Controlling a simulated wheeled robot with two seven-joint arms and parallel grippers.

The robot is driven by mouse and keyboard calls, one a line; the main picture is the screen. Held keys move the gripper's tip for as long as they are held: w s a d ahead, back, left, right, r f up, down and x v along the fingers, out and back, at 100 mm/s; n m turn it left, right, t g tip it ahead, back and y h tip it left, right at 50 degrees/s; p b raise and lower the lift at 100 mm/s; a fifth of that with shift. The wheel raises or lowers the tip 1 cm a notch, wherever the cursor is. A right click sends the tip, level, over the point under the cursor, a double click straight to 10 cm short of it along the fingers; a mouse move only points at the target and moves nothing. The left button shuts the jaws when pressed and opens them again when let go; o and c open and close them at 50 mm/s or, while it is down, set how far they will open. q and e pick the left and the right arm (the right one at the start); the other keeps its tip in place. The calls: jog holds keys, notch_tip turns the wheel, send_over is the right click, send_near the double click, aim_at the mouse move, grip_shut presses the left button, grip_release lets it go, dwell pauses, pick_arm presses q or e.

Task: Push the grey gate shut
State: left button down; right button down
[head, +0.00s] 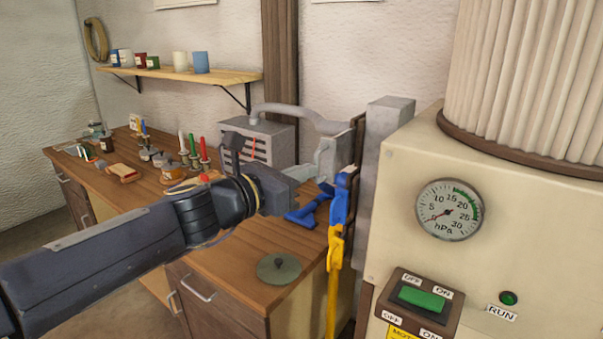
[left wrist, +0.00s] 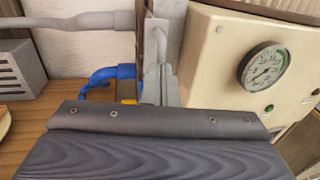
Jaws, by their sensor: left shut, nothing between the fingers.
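The grey gate (head: 327,152) is a light grey plate at the end of the grey pipe, beside a dark upright strip and the pale post. It also shows in the left wrist view (left wrist: 156,32), upright, just beyond the fingertips. My left gripper (head: 310,170) is shut and empty, right at the gate's near side. In the left wrist view its fingertips (left wrist: 160,76) overlap the gate's lower part; I cannot tell whether they touch it. The gripper hides part of the gate, so how far open it stands is unclear. My right gripper is not in view.
Close below the gripper are a blue handle (head: 302,212) and a blue and yellow clamp (head: 336,235). A cream machine with a gauge (head: 449,210) stands to the right. A grey vented box (head: 262,138) and candles stand on the wooden bench (head: 225,262).

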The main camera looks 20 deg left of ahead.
aim_at(322, 159)
pick_arm(q)
jog(key=x, duration=0.5)
jog(key=a+x, duration=0.1)
jog(key=x, duration=0.1)
jog(key=shift+w+b, duration=0.35)
jog(key=shift+w, duration=0.2)
jog(key=shift+a+r, duration=0.1)
jog(key=shift+r, duration=0.05)
jog(key=shift+s+a, duration=0.1)
jog(key=shift+s, duration=0.05)
